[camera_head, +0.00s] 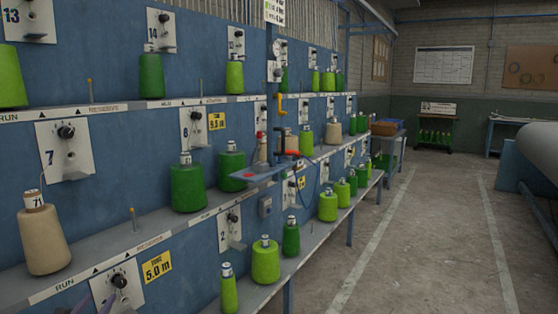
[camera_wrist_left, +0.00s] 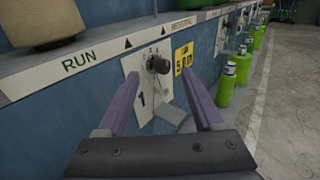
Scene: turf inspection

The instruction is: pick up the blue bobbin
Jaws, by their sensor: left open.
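I see no bobbin that is clearly blue in either view; the ones in sight are green or beige. A beige bobbin (camera_head: 44,240) stands upright on the middle shelf at left, and its lower part shows in the wrist view (camera_wrist_left: 45,22). A dark green bobbin (camera_head: 187,187) stands farther along that shelf. A bright green bobbin (camera_head: 265,262) stands on the lower shelf. My left gripper (camera_head: 96,304) barely enters at the bottom left of the head view. In the wrist view its purple fingers (camera_wrist_left: 160,75) are apart and empty, facing a dial plate (camera_wrist_left: 150,90). My right gripper is not in view.
The blue rack carries several dial plates and shelf edges that jut out, one (camera_wrist_left: 100,55) just above my left fingers. A small bracket with a red part (camera_head: 250,174) sticks out mid-rack. The concrete aisle (camera_head: 420,240) at right is clear. A large roller (camera_head: 540,150) stands beyond it.

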